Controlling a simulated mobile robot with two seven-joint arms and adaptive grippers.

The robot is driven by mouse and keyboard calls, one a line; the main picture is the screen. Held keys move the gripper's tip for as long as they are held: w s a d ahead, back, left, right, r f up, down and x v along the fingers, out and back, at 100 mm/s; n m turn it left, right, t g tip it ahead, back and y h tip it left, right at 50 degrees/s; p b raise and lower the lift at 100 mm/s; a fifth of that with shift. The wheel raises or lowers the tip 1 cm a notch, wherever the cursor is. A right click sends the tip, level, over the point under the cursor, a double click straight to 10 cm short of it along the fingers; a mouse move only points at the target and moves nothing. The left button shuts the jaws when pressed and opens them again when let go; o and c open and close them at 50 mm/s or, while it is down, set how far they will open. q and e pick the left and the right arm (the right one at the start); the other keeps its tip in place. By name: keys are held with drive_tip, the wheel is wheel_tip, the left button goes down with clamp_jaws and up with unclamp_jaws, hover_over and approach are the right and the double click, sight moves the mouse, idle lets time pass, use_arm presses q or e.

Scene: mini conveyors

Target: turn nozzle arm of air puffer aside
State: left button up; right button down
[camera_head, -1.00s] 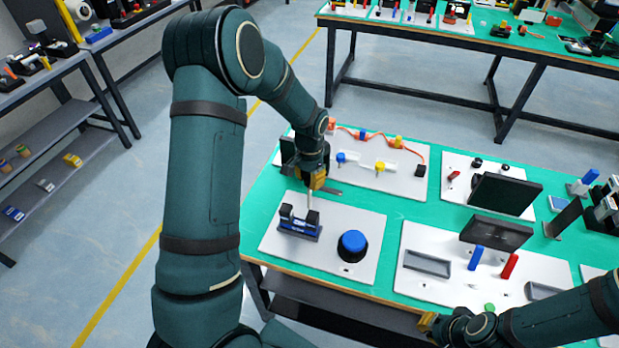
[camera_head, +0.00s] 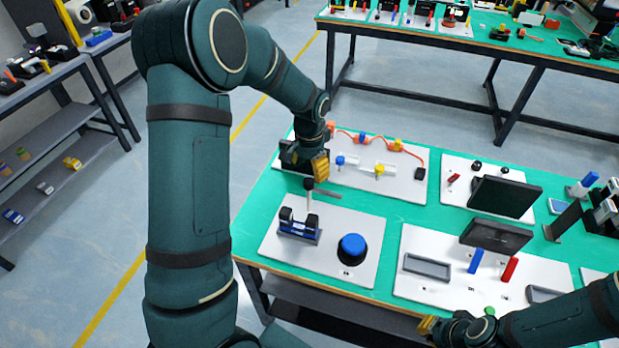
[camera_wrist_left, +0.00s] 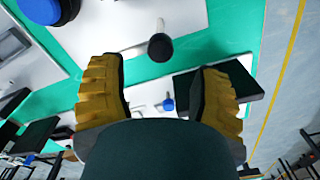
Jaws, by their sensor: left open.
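A small black and blue device (camera_head: 300,227) stands on a white plate (camera_head: 345,269) with a blue dome (camera_head: 352,246) beside it. A thin light rod (camera_head: 309,200) with a dark tip rises from the device, nearly upright. Which part is the nozzle arm I cannot tell for sure. My left gripper (camera_head: 319,168) is above and behind the rod, apart from it. In the left wrist view its yellow fingers (camera_wrist_left: 160,68) are spread and empty, with the dark tip (camera_wrist_left: 160,47) beyond the gap between them. My right gripper (camera_head: 429,325) is at the table's front edge; its opening is unclear.
A white board (camera_head: 400,182) with orange tubing and blue and yellow parts lies behind. A black block (camera_wrist_left: 245,82) is near my left gripper. To the right are a board with a grey tray (camera_head: 427,267) and dark panels (camera_head: 503,196). Green tabletop shows between boards.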

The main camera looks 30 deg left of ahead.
use_arm(q)
wheel_tip(320, 180, up, 7)
drive_tip(key=shift+f, duration=0.2)
idle(0.6)
